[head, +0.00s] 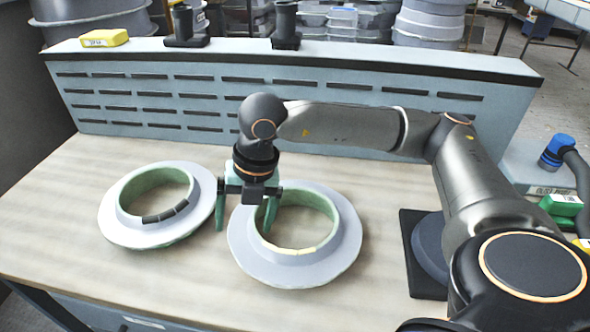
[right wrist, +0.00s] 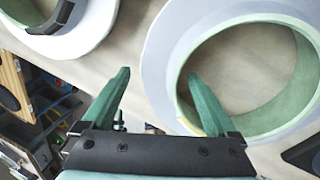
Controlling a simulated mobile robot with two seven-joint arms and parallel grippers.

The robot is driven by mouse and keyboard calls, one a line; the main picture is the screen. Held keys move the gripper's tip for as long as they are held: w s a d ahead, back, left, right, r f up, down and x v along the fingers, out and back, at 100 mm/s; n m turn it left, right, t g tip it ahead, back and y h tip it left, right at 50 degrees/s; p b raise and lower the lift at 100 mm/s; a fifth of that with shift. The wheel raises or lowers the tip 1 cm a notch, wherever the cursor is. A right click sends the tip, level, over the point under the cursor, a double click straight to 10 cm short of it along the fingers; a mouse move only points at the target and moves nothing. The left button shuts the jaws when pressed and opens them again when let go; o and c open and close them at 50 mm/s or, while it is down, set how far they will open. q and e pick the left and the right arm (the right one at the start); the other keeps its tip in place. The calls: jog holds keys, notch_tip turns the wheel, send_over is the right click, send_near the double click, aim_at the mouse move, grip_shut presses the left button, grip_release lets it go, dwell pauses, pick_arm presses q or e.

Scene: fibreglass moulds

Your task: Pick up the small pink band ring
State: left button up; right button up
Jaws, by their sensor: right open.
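Two grey flanged rings with pale green inner walls lie on the table. I see no plainly pink ring in either view. The right ring (head: 343,253) has a yellowish mark on its near inner edge. The left ring (head: 120,228) has dark segments along its near inner edge. My right gripper (head: 245,214) is open and points down at the right ring's left side. One green finger is left of that ring, the other over its opening. In the right wrist view my open fingers (right wrist: 158,76) straddle the ring's near side (right wrist: 158,50); contact is unclear. My left gripper is out of view.
The wooden table (head: 60,205) is bare at the front and far left. A slotted grey panel (head: 160,92) stands along the back, with a yellow block (head: 104,38) and dark fittings on its ledge. A dark square pad (head: 408,232) with a round grey piece lies at right.

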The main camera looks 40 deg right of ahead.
jog(key=shift+x, duration=0.75)
jog(key=shift+c, duration=0.4)
grip_shut()
jog(key=shift+r, duration=0.1)
